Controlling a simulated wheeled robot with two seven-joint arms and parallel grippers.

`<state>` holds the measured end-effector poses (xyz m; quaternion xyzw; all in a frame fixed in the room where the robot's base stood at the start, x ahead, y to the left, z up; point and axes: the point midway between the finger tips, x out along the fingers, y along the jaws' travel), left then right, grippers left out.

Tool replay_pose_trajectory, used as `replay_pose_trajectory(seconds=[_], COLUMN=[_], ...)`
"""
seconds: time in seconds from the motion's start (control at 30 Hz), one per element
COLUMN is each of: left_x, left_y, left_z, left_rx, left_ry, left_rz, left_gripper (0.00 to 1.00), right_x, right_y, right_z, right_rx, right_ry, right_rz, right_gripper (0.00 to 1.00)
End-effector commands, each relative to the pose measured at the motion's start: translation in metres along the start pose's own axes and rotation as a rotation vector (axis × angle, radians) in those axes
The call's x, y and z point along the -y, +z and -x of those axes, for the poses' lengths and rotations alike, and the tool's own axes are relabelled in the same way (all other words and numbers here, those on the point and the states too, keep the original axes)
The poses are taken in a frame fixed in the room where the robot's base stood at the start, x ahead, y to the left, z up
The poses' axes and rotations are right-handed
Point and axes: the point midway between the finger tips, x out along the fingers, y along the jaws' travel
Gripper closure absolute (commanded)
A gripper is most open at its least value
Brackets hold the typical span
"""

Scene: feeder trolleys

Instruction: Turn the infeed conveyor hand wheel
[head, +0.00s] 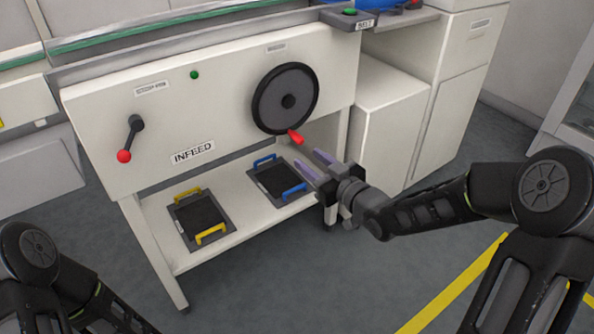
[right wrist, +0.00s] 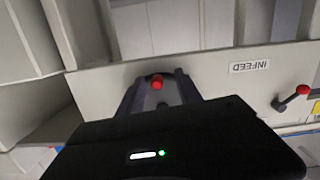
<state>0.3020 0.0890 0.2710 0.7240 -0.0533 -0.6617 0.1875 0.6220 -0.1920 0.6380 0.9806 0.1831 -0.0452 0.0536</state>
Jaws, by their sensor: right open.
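The infeed hand wheel (head: 286,98) is a black ring with a dark hub on the cream front panel marked INFEED (head: 193,152). Its red handle (head: 296,136) sticks out at the bottom of the rim. My right gripper (head: 307,159) is open, just below and in front of the handle, its fingers pointing toward it. In the right wrist view the red handle (right wrist: 157,81) appears between the two spread fingers, apart from both. Most of the wheel is hidden there by my wrist. My left gripper is out of view; only part of that arm shows.
A small crank with a red knob (head: 124,156) sits on the panel's left. The shelf below (head: 185,262) holds a yellow-handled tray (head: 228,220) and a blue-handled tray (head: 264,187). A white cabinet (head: 390,130) stands to the right. The floor in front is clear.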

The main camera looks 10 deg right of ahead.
Motion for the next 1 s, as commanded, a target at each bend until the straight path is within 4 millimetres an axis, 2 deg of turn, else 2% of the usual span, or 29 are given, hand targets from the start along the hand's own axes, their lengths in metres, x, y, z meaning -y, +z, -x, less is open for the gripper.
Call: replay_pose_trajectory(seconds=[0.03,0.1,0.3,0.63,0.77,1.0], left_x=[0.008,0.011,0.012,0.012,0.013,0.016], left_y=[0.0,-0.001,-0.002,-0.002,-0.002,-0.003], left_z=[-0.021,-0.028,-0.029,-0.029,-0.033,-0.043], left_rx=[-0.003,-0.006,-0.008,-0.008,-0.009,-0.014], left_ry=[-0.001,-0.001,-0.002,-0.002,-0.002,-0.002], left_rz=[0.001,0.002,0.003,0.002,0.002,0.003], left_gripper=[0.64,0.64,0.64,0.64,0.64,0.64], right_x=[-0.005,-0.009,-0.012,-0.012,-0.011,-0.011], right_y=[0.003,-0.006,-0.019,-0.019,-0.019,-0.022], right_z=[-0.001,0.0,0.002,-0.001,-0.012,-0.049], right_rx=[-0.041,-0.079,-0.113,-0.111,-0.111,-0.111], right_ry=[0.004,0.003,0.002,0.001,0.0,0.0], right_rz=[0.038,0.077,0.112,0.109,0.11,0.108], right_gripper=[0.59,0.59,0.59,0.59,0.59,0.59])
